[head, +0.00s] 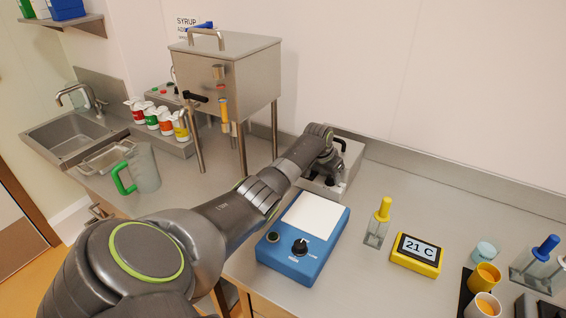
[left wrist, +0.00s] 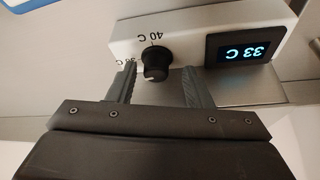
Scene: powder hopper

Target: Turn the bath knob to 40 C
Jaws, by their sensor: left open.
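The black bath knob (left wrist: 156,64) sits on the white front panel of the bath, below a printed "40 C" mark. A second mark at its left is partly hidden by a finger. The panel's dark display (left wrist: 245,50) reads 33 C. My left gripper (left wrist: 160,82) is open, with one finger on each side of the knob and a visible gap to it. In the head view the metal bath (head: 347,172) stands against the back wall, and my left gripper (head: 329,177) is over its front, hiding the knob. My right gripper is not in view.
A blue stirrer plate (head: 302,240) with a white top stands in front of the bath, under my left forearm. A steel hopper (head: 228,75) stands left.

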